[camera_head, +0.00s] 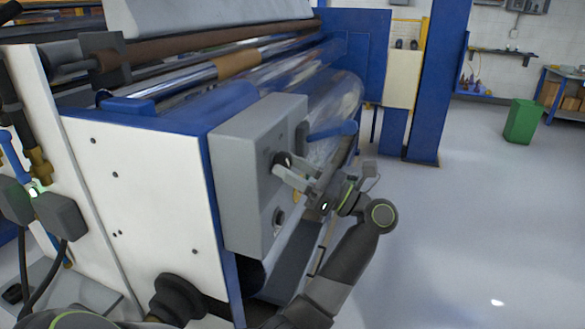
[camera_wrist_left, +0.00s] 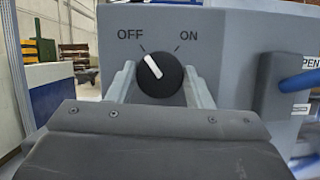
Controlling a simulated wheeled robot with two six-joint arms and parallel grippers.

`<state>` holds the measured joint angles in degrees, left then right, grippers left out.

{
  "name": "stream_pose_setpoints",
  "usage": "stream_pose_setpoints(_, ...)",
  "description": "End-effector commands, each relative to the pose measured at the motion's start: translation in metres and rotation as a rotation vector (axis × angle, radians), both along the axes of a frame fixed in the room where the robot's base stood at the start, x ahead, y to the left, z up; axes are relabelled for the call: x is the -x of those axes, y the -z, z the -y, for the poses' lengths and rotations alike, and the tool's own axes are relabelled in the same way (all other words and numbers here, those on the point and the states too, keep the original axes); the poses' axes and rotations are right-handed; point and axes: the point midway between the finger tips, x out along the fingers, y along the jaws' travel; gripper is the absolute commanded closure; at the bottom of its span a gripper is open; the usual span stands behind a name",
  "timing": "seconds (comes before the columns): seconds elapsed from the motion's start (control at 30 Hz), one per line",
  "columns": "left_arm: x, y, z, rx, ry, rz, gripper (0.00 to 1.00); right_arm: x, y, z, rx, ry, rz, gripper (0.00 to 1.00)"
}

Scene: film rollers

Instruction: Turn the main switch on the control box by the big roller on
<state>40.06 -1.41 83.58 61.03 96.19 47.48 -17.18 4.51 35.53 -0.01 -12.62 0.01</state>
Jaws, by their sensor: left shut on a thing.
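The grey control box (camera_head: 245,170) is fixed to the end of the big roller machine. Its main switch (camera_head: 281,160) is a round black knob on the box's face. In the left wrist view the knob (camera_wrist_left: 159,75) has a white pointer tilted up and left toward the OFF label (camera_wrist_left: 130,34); the ON label (camera_wrist_left: 188,35) is at upper right. My left gripper (camera_head: 288,168) is shut on the knob, with one finger on each side of it. A second round control (camera_head: 279,218) sits lower on the box. My right gripper is not in view.
The clear-wrapped big roller (camera_head: 335,95) lies behind the box. A blue handle (camera_head: 332,131) sticks out beside the box, near my left gripper. A blue post (camera_head: 437,80) stands behind. The floor at right is open, with a green bin (camera_head: 522,121) far back.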

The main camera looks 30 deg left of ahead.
Motion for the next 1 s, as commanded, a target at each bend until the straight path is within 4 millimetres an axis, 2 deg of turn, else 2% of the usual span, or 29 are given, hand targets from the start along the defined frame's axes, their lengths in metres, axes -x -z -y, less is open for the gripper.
stream_pose_setpoints(0.27, 0.000, 0.000, 0.000, 0.014, 0.001, -0.057, 0.77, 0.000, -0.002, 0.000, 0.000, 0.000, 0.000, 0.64)
stream_pose_setpoints(0.57, 0.002, -0.002, 0.001, 0.064, 0.003, -0.263, 0.77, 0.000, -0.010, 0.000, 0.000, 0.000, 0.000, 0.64)
stream_pose_setpoints(1.0, 0.004, -0.007, 0.001, 0.163, 0.003, -0.671, 0.77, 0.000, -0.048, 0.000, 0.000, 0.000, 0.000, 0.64)
